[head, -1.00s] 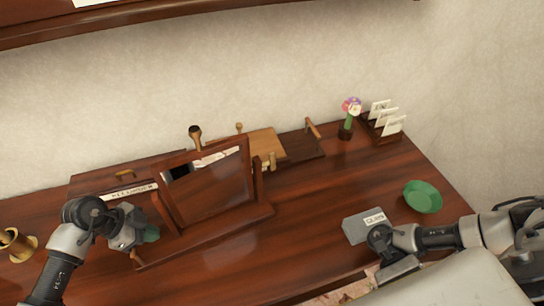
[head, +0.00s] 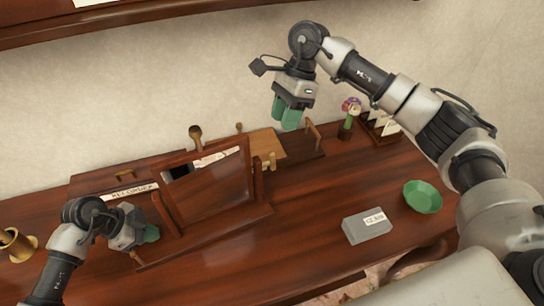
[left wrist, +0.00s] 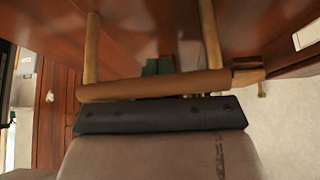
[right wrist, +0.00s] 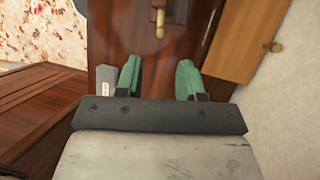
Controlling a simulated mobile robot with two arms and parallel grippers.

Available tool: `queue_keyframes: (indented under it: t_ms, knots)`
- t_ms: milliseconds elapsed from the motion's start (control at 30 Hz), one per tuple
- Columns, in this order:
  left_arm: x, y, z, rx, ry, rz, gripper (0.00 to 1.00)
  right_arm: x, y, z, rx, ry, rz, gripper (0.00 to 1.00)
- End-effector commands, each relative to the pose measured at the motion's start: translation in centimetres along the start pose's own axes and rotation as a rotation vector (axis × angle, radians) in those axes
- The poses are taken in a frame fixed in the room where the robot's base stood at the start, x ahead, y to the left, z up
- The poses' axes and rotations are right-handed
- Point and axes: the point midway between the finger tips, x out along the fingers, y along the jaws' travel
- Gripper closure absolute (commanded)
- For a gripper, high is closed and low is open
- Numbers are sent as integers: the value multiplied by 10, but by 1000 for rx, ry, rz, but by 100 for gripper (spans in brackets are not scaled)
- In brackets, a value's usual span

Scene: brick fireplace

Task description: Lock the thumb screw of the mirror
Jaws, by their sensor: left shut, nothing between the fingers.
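The mirror (head: 215,190) is a dark wooden framed panel between two posts on the desk, tilted back. A small tan knob (head: 271,161) sits by its right post; I cannot tell if it is the thumb screw. My left gripper (head: 151,233), with green fingertips, is shut and empty by the mirror's left post. In the left wrist view its fingertips (left wrist: 158,66) lie close together behind a tan bar (left wrist: 155,86). My right gripper (head: 287,112) is open and empty, raised behind and right of the mirror. In the right wrist view its green fingers (right wrist: 160,80) stand apart.
A grey box (head: 366,227) and green bowl (head: 422,197) stand on the right. A flower vase (head: 347,125) and card rack (head: 383,123) stand at the back right. A brass cup (head: 14,243) is far left. The front right desk is mostly clear.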

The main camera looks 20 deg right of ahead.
Motion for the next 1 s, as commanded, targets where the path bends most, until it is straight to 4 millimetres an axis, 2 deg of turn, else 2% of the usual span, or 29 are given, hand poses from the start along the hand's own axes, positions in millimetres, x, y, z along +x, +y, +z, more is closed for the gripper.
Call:
queue_keyframes:
  t_ms: [33, 300, 500, 700, 967, 1000]
  knots:
    - [7, 5, 2, -5, -2, 17, 100, 11, 1, -1, 0, 1, 7, 62]
    - [7, 5, 2, -5, -2, 17, 100, 66, 2, -1, -1, 0, 9, 62]
    - [7, 5, 2, -5, -2, 17, 100, 97, 2, -1, -1, 0, 8, 62]
    - [7, 5, 2, -5, -1, 17, 100, 110, 2, -1, -2, 1, 6, 62]
    - [7, 5, 2, -5, -1, 17, 100, 111, 2, -1, -2, 0, 6, 62]
    - [7, 5, 2, -5, -1, 17, 100, 111, 2, -1, -2, 0, 6, 65]
